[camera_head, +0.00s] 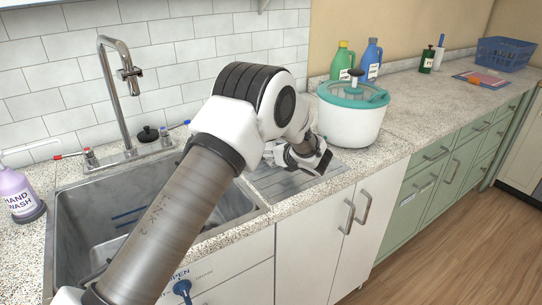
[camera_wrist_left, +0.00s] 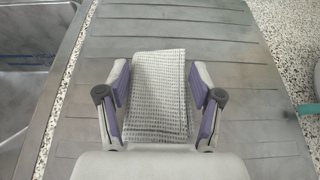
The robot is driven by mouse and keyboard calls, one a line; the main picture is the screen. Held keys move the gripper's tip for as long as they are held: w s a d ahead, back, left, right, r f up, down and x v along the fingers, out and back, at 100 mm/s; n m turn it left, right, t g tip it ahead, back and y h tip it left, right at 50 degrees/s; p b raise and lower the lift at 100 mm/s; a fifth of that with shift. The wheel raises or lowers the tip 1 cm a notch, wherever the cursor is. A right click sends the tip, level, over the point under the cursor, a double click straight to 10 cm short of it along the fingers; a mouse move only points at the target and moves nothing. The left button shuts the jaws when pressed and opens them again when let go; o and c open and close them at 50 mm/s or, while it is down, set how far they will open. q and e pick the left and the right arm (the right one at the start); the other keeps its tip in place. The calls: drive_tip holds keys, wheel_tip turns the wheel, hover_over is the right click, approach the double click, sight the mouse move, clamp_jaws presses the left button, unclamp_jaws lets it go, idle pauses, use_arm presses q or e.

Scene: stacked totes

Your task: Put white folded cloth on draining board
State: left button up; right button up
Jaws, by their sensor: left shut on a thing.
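The white folded cloth (camera_wrist_left: 160,95) has a grey grid weave and sits between the two purple-padded fingers of my left gripper (camera_wrist_left: 160,105). The fingers close on its sides. Below it is the grey ribbed draining board (camera_wrist_left: 235,70); I cannot tell whether the cloth touches it. In the head view the draining board (camera_head: 270,187) lies right of the sink, and my left gripper (camera_head: 308,165) is low over it. My arm and gripper hide most of the cloth there. My right gripper is not in view.
The metal sink (camera_head: 75,205) with a tall tap (camera_head: 120,95) lies left of the board. A white and teal salad spinner (camera_head: 350,120) stands close on the right. Green (camera_head: 342,60) and blue (camera_head: 371,62) bottles stand behind it. A hand wash bottle (camera_head: 20,195) is at far left.

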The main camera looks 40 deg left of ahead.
use_arm(q)
drive_tip(key=shift+w+f, duration=0.1)
drive_tip(key=shift+f, duration=0.15)
drive_tip(key=o, duration=1)
drive_tip(key=shift+o, duration=0.2)
drive_tip(key=shift+r, duration=0.1)
drive_tip(key=v, duration=1.2)
drive_tip(key=shift+a, duration=0.1)
